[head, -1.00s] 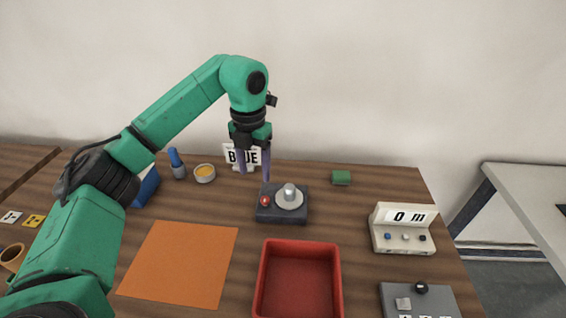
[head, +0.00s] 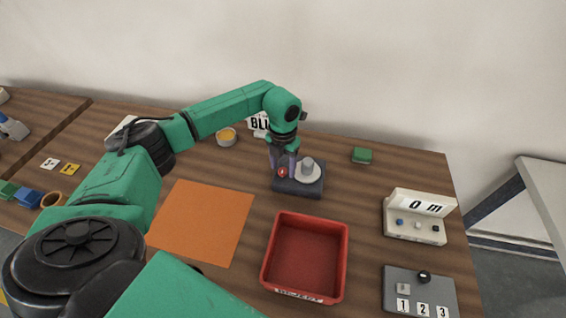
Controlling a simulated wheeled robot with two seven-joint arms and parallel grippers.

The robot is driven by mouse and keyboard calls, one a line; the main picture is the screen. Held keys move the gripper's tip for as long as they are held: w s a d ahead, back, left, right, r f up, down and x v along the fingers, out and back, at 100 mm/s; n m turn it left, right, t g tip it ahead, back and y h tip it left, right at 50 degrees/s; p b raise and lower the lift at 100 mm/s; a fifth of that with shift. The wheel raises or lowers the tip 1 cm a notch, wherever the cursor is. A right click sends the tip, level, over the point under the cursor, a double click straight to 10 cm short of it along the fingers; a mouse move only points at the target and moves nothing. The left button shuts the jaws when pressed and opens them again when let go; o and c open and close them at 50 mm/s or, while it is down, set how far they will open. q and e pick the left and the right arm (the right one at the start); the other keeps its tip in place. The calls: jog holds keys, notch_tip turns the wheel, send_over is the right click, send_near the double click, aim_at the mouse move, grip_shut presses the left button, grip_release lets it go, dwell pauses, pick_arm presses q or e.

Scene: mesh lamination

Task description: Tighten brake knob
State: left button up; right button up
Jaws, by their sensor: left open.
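A dark base block (head: 305,190) stands at the back middle of the table. A small red knob (head: 282,172) sits on its left part, and a light grey disc with an upright post (head: 307,168) sits to the right of it. I take the red knob to be the brake knob. My left gripper (head: 283,166) points down over the block's left part. My right gripper is not in view.
A red bin (head: 303,258) and an orange mat (head: 202,222) lie in front. A counter box reading "0 m" (head: 418,217) and a grey panel numbered 1 to 3 (head: 420,291) stand right. A green block (head: 362,155) and an orange-filled cup (head: 226,137) are at the back.

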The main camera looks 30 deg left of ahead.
pick_arm(q)
jog(key=shift+s, duration=0.1)
grip_shut()
jog(key=shift+f, duration=0.1)
jog(key=m+b, duration=0.3)
jog(key=shift+f, duration=0.1)
jog(key=m+b, duration=0.3)
jog(key=m, duration=0.2)
jog(key=shift+m, duration=0.4)
jog(key=m+b, duration=0.2)
jog(key=m, duration=0.2)
jog(key=shift+m, duration=0.3)
jog(key=m, duration=0.2)
jog(key=m+b, duration=0.1)
jog(key=m, duration=0.1)
jog(key=shift+r+m+b, duration=0.2)
jog(key=shift+m+b, duration=0.1)
